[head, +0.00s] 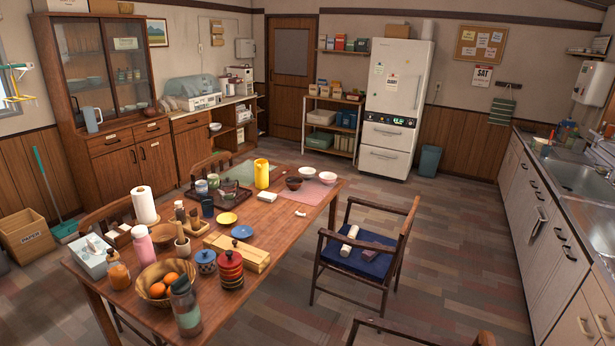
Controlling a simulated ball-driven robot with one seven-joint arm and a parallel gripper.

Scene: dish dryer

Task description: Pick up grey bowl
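My gripper is not in view. No bowl stands out clearly as grey from this distance. A small pale bowl (215,126), whitish to light grey, sits at the low wooden counter unit along the back left wall. On the dining table (262,218), near its far right end, are a dark brown bowl (293,184), a white bowl (307,172) and a pinkish-white bowl (327,177). A pale green domed dish dryer (190,88) stands on the counter; its contents are hidden.
A wooden armchair (365,250) with a blue cushion stands right of the table. A glass-door cabinet (105,90) stands at the back left. A white fridge (397,100) is at the back. A sink counter (560,220) lines the right. Floor between chair and sink counter is clear.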

